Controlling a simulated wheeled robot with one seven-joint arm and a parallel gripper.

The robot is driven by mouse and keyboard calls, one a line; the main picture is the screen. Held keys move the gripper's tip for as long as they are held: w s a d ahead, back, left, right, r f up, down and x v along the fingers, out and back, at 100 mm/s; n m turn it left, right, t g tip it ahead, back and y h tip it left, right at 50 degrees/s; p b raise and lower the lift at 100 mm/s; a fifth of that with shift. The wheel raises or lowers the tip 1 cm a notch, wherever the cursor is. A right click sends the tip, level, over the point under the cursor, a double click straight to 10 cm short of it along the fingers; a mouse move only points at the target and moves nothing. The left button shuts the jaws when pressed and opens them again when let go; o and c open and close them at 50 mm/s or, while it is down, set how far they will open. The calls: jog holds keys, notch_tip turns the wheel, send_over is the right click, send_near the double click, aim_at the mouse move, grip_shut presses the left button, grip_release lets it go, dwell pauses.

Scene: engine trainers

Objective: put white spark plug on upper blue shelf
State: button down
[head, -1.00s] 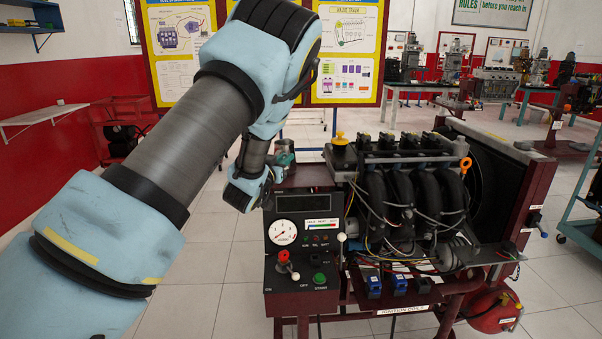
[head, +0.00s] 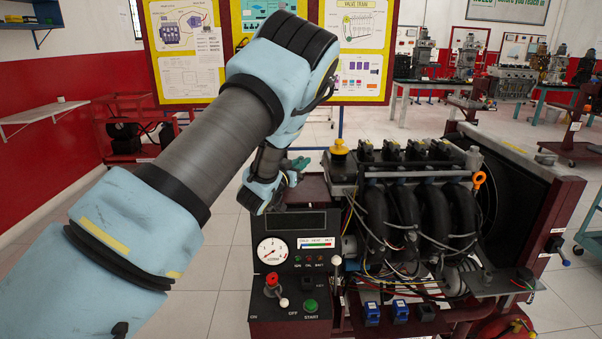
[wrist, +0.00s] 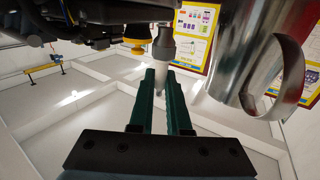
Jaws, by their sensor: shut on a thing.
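My gripper (head: 297,165) is beside the left end of the engine trainer, partly hidden behind my arm in the head view. In the wrist view its two dark green fingers (wrist: 161,103) are shut on the white spark plug (wrist: 160,85). The plug has a white body and a grey end that sticks out past the fingertips. I cannot make out the plug in the head view. The blue shelf (head: 20,25) is on the wall at the upper left of the head view, partly cut off by the frame. A white shelf (head: 45,112) hangs lower on the red wall.
The engine trainer (head: 420,215), with its control panel (head: 290,275) and yellow cap (head: 339,148), stands close to my gripper. Poster boards (head: 265,40) stand behind. A red cart (head: 145,130) is at the left wall. A shiny metal cylinder (wrist: 245,75) shows near the fingers. Tiled floor lies open at left.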

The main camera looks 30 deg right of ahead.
jog(key=shift+f+p, duration=0.45)
jog(key=shift+f, duration=1.4)
jog(key=shift+f, duration=0.2)
jog(key=c, duration=0.9)
grip_release()
jog(key=shift+r, duration=0.1)
